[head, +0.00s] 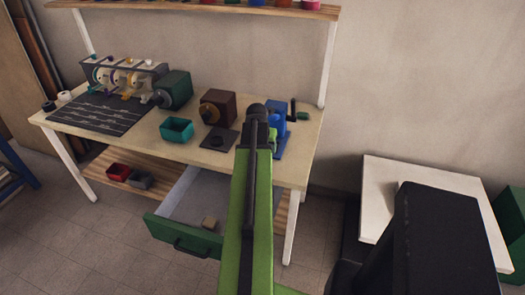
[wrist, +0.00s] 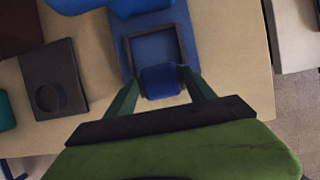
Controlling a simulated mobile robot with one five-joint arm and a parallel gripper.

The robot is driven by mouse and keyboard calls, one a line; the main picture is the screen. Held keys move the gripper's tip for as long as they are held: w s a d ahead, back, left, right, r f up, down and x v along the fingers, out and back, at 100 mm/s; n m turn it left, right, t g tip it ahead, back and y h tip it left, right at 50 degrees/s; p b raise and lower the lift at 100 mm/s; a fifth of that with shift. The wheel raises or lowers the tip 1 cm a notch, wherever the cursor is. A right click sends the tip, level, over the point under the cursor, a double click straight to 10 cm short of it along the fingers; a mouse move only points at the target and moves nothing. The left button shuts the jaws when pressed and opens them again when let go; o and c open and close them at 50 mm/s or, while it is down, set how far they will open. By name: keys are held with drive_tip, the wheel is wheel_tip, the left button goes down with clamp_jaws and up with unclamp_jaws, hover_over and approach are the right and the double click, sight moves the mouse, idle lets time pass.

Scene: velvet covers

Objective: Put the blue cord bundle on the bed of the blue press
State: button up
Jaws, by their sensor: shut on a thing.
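The blue cord bundle (wrist: 160,83) sits between my gripper's two green fingers in the wrist view. My gripper (wrist: 161,79) is shut on it. The blue press (head: 277,115) stands at the right end of the workbench in the head view, partly behind my arm. Its bed (wrist: 127,62) shows in the wrist view as a blue plate with a dark-rimmed square recess. The bundle overlaps the near edge of that recess in the picture. I cannot tell whether it touches the bed or hangs above it. In the head view my arm hides the bundle.
The workbench (head: 110,135) also holds a brown machine (head: 217,107), a dark plate (head: 220,140), a teal bin (head: 176,130) and a green machine (head: 174,89). An open drawer (head: 187,203) sticks out below. A white table (head: 430,180) stands to the right.

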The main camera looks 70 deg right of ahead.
drive_tip(key=shift+d+f, duration=0.4)
drive_tip(key=shift+f, duration=0.05)
drive_tip(key=shift+f+b, duration=0.25)
drive_tip(key=shift+b, duration=0.2)
drive_tip(key=o, duration=1.4)
drive_tip(key=shift+a+p+v, duration=0.15)
drive_tip(key=shift+p+v, duration=1.15)
drive_tip(key=shift+v, duration=0.2)
drive_tip(key=shift+a+p+v, duration=0.2)
drive_tip(key=shift+p+v, duration=1.1)
drive_tip(key=shift+v, duration=0.2)
drive_tip(key=shift+f, duration=0.2)
